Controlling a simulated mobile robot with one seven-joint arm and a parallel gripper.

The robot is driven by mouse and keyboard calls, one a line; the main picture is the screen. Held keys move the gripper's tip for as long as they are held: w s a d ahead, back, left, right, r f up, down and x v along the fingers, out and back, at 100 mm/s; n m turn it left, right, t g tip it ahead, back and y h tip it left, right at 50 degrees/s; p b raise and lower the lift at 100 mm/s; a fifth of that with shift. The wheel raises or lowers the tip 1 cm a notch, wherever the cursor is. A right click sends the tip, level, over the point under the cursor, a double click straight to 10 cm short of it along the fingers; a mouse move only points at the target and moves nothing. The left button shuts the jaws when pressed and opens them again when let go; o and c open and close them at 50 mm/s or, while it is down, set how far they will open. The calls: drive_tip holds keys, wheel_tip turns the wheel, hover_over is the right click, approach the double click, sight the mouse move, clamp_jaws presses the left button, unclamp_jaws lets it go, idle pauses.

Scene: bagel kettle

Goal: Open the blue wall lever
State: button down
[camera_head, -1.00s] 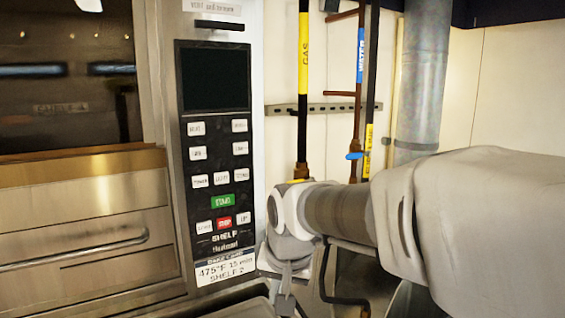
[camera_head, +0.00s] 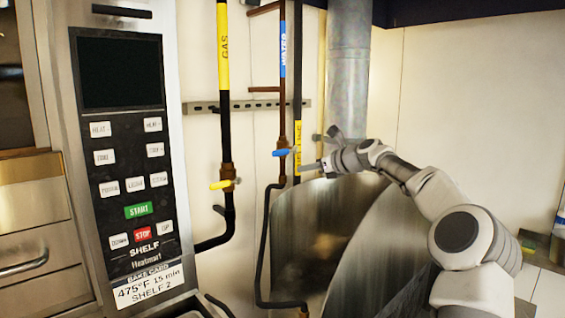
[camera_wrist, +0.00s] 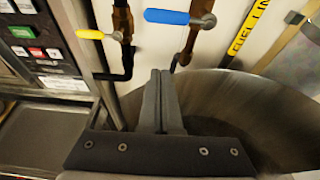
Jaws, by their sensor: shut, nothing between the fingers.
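The blue wall lever (camera_head: 282,152) sits on the thin brown water pipe, which has a blue WATER label (camera_head: 283,48). It lies roughly level. In the wrist view the blue lever (camera_wrist: 167,16) is at the top centre, sticking out left from its brass valve (camera_wrist: 203,22). My gripper (camera_head: 304,167) is just right of and slightly below the lever in the head view. In the wrist view my gripper (camera_wrist: 160,75) has its two fingers together, empty, and apart from the lever, which shows beyond the fingertips.
A yellow lever (camera_head: 221,185) on the GAS pipe (camera_head: 224,75) is to the left; it also shows in the wrist view (camera_wrist: 90,34). A yellow-labelled fuel line (camera_wrist: 247,28) runs to the right. A large metal kettle (camera_head: 315,225) stands below my arm. A control panel (camera_head: 122,160) is at left.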

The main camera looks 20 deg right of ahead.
sight(286, 152)
drive_tip(key=shift+d, duration=0.1)
drive_tip(key=w+a+p, duration=0.3)
drive_tip(key=w+p, duration=0.2)
drive_tip(key=w, duration=0.3)
drive_tip(key=shift+w+a+r+p, duration=0.3)
drive_tip(key=shift+w+r+p, duration=0.05)
drive_tip(key=shift+a+r, duration=0.15)
idle(0.6)
